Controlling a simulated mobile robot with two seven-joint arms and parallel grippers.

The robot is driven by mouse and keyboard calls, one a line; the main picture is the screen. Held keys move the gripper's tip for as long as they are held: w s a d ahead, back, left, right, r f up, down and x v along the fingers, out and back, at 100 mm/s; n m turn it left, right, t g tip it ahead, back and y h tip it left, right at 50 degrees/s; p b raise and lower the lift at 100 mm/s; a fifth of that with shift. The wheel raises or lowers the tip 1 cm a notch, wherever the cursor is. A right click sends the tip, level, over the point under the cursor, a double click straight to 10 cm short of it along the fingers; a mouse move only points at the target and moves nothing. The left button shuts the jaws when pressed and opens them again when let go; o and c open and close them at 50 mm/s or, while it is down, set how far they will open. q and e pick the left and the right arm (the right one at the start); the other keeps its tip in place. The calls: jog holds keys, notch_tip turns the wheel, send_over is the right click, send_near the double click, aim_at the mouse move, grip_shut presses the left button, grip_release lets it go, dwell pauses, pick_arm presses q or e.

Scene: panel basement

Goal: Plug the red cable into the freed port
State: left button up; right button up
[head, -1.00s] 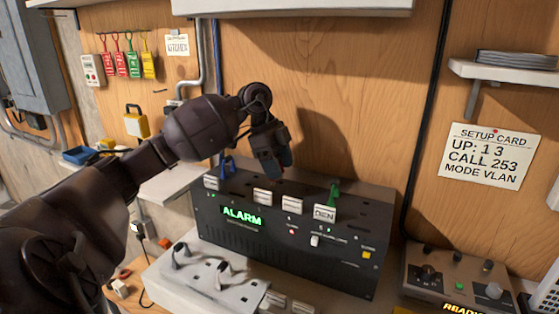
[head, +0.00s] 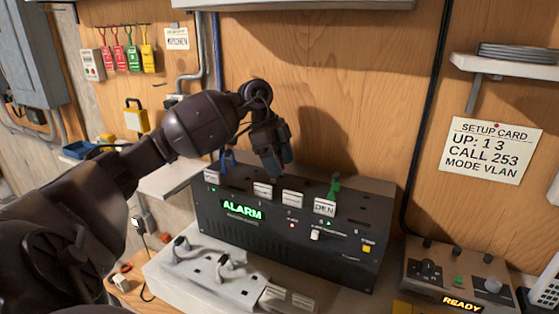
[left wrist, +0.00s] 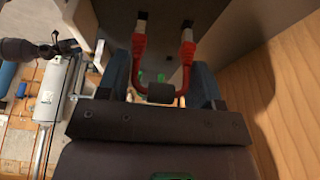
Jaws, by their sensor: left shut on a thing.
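In the left wrist view the red cable (left wrist: 187,55) is a short U-shaped lead with two red plugs with pale tips. My left gripper (left wrist: 162,92) is shut on the black middle piece of its loop. The plug tips point at two dark square ports (left wrist: 142,15) on a dark panel; I cannot tell whether they touch or enter them. In the head view my left gripper (head: 275,165) points down over the top of the black ALARM box (head: 300,245), between a blue plug (head: 228,160) and a green plug (head: 334,187). The red cable is hidden there. My right gripper is not in view.
White labels (head: 292,198) line the box's top edge. A control unit reading READY (head: 460,280) stands at the right. The wooden wall (head: 350,90) rises close behind the box, with a setup card (head: 492,150).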

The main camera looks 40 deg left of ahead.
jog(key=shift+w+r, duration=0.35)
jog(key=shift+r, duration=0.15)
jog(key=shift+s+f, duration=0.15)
pick_arm(q)
jog(key=shift+f, duration=0.1)
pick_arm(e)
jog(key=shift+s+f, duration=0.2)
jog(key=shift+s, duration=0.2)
pick_arm(q)
jog(key=shift+p, duration=0.3)
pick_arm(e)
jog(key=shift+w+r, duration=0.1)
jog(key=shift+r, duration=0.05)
pick_arm(q)
jog(key=shift+f, duration=0.1)
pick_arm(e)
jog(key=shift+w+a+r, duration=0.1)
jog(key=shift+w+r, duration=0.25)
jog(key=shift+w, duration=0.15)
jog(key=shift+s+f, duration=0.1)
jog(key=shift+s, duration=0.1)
pick_arm(q)
jog(key=shift+f, duration=0.25)
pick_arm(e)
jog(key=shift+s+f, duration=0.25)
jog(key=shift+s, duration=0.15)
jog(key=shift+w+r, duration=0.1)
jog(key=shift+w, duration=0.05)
